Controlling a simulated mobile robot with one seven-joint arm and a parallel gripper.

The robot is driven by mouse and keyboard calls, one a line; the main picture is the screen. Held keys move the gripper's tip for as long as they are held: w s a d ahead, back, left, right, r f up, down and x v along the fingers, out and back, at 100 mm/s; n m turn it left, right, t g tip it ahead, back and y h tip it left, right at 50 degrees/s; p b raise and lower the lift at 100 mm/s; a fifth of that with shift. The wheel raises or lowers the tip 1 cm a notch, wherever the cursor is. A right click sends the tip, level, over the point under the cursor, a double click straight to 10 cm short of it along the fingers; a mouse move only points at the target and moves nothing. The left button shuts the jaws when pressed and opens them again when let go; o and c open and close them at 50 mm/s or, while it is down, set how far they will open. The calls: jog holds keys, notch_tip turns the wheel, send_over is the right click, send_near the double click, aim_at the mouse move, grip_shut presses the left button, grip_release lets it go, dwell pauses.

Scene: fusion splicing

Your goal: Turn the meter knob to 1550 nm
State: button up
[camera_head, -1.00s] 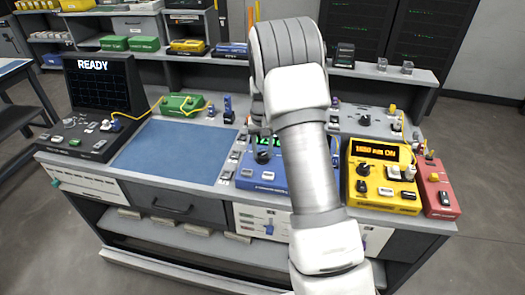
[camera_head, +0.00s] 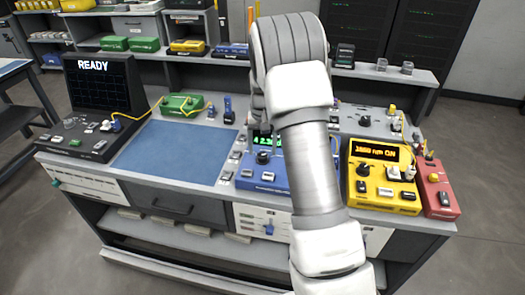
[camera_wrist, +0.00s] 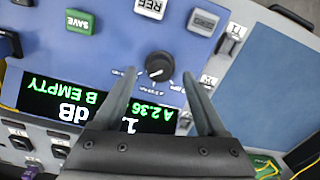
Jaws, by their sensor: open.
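The blue meter (camera_head: 275,180) stands at the middle of the bench, partly hidden by my arm in the head view. Its black round knob (camera_head: 263,157) sits below the green-lit display and also shows in the wrist view (camera_wrist: 159,70). A white pointer mark shows on the knob, with small printed labels around it, too small to read surely. The display (camera_wrist: 95,103) appears upside down and reads "A 2.36", "B EMPTY" and "dB". My gripper (camera_wrist: 160,77) is open and empty, its fingers on either side of the knob in the wrist picture. I cannot tell whether the fingertips reach down around it.
A yellow box (camera_head: 380,178) with an orange display and a red box (camera_head: 437,188) stand at the right. A blue mat (camera_head: 175,150) lies clear at the left.

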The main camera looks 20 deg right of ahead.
aim_at(263, 155)
notch_tip(263, 155, up, 16)
jog(key=p, duration=0.1)
jog(key=shift+f+p, duration=0.25)
jog(key=shift+p, duration=0.05)
